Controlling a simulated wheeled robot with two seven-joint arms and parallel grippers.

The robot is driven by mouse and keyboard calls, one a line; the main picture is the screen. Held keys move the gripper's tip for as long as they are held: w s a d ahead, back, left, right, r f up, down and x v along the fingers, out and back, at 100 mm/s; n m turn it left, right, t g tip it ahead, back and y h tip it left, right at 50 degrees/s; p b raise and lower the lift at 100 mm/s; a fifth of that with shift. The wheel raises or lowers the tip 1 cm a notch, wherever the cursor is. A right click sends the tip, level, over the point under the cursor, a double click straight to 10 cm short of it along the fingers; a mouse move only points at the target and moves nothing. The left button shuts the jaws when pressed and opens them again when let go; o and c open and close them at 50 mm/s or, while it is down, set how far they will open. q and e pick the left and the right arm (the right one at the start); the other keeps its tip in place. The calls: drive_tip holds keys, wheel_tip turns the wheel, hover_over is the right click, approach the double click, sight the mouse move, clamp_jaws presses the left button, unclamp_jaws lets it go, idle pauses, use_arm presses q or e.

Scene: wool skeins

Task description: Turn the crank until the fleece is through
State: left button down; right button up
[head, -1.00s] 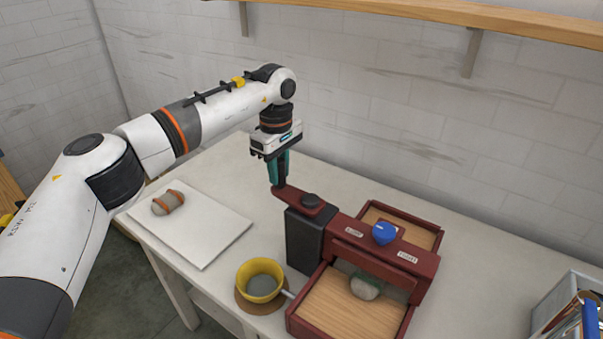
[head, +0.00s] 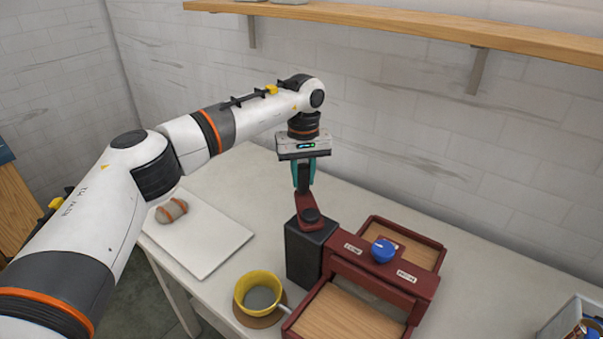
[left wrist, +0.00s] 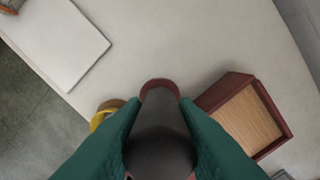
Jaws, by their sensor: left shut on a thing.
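The dark red machine (head: 385,272) stands on the table with a front tray (head: 345,318) and a rear tray (head: 401,247). Its dark red crank arm (head: 307,204) sits on a black housing (head: 308,254) and points toward the wall. My left gripper (head: 303,182) is shut on the crank's dark upright handle. In the left wrist view the teal fingers (left wrist: 160,125) lie on both sides of the handle (left wrist: 160,135). No fleece shows in either tray; whether it is inside the machine is hidden. My right gripper is not in view.
A blue knob (head: 383,250) sits on top of the machine between two small labels. A yellow bowl (head: 259,293) stands close at its left. A white board (head: 205,240) with an orange-banded grey skein (head: 171,211) lies further left. A container (head: 575,318) stands at bottom right.

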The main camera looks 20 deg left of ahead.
use_arm(q)
drive_tip(key=shift+w+d+r, duration=0.1)
drive_tip(key=shift+w+d, duration=0.1)
drive_tip(key=shift+d, duration=0.3)
drive_tip(key=c, duration=1.5)
unclamp_jaws()
drive_tip(key=shift+c, duration=0.2)
drive_tip(key=o, duration=0.4)
drive_tip(key=shift+d, duration=0.15)
drive_tip(key=shift+r, duration=0.3)
wheel_tip(320, 180, up, 11)
drive_tip(key=shift+r+b, duration=0.2)
drive_tip(key=shift+b, duration=0.7)
